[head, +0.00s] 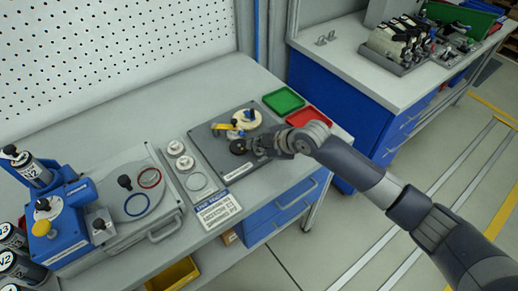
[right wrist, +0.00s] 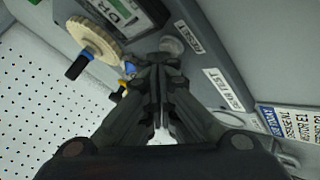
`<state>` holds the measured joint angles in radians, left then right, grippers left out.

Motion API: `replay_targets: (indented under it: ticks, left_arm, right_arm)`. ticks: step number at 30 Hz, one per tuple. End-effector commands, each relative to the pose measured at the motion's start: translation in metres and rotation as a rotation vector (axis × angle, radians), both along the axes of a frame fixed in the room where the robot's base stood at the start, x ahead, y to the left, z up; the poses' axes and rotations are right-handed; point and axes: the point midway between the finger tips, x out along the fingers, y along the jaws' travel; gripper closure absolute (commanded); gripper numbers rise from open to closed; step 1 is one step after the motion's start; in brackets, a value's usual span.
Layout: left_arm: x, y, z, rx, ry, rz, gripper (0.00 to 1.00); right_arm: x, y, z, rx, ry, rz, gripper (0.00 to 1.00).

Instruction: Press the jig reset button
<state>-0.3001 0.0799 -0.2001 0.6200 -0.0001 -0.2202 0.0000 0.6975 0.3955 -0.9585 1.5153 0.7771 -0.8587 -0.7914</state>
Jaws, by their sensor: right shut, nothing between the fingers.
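The jig (head: 212,152) is a dark grey plate on the bench, with a cream wheel (head: 248,118) and a yellow part (head: 226,127) on it. In the right wrist view a round grey button (right wrist: 170,44) sits on the jig beside a small label (right wrist: 188,37) that seems to read RESET. My right gripper (head: 252,147) is shut and empty, low over the jig. In the right wrist view its fingertips (right wrist: 158,62) are right beside the button; I cannot tell whether they touch it. In the head view the button is not clearly made out near the gripper. My left gripper is not in view.
A green tray (head: 284,101) and a red tray (head: 308,117) lie behind the gripper. White round parts (head: 178,152) and a printed card (head: 217,210) are left and in front of the jig. A blue press (head: 62,225) stands at far left. A pegboard (head: 110,60) backs the bench.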

Motion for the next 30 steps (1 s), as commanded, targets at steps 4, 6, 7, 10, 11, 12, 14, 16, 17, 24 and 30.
replay_targets:
  ticks: [4, 6, 7, 10, 11, 12, 14, 16, 17, 24, 30]
  left_arm:
    - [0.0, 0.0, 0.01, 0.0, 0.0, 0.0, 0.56]
    - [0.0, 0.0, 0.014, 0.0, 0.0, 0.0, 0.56]
    - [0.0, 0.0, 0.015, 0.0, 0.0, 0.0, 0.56]
    - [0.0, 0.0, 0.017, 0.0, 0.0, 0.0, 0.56]
    - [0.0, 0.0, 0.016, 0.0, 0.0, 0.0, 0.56]
    - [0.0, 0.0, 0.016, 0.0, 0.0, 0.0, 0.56]
    - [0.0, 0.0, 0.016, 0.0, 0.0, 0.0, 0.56]
    - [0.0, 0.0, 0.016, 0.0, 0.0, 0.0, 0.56]
    - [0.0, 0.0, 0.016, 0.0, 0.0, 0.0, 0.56]
    - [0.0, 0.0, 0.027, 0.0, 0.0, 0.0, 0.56]
    - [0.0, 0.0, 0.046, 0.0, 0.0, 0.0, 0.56]
  right_arm:
    - [0.0, -0.001, 0.01, -0.002, 0.003, -0.001, 1.0]
    - [0.0, -0.001, 0.014, -0.002, 0.001, -0.001, 1.0]
    - [0.0, -0.001, 0.015, -0.002, 0.001, -0.001, 1.0]
    - [0.0, -0.001, 0.017, -0.002, 0.001, -0.001, 1.0]
    - [0.0, -0.001, 0.017, -0.002, 0.001, -0.001, 1.0]
    - [0.0, -0.001, 0.017, -0.001, 0.002, -0.001, 1.0]
    - [0.0, -0.001, 0.016, -0.001, 0.001, 0.0, 1.0]
    - [0.0, -0.001, 0.017, -0.001, 0.0, -0.001, 1.0]
    - [0.0, -0.001, 0.017, -0.001, 0.0, -0.001, 1.0]
    - [0.001, -0.001, 0.029, 0.0, -0.001, -0.001, 1.0]
    - [0.0, -0.001, 0.05, 0.0, -0.001, -0.001, 1.0]
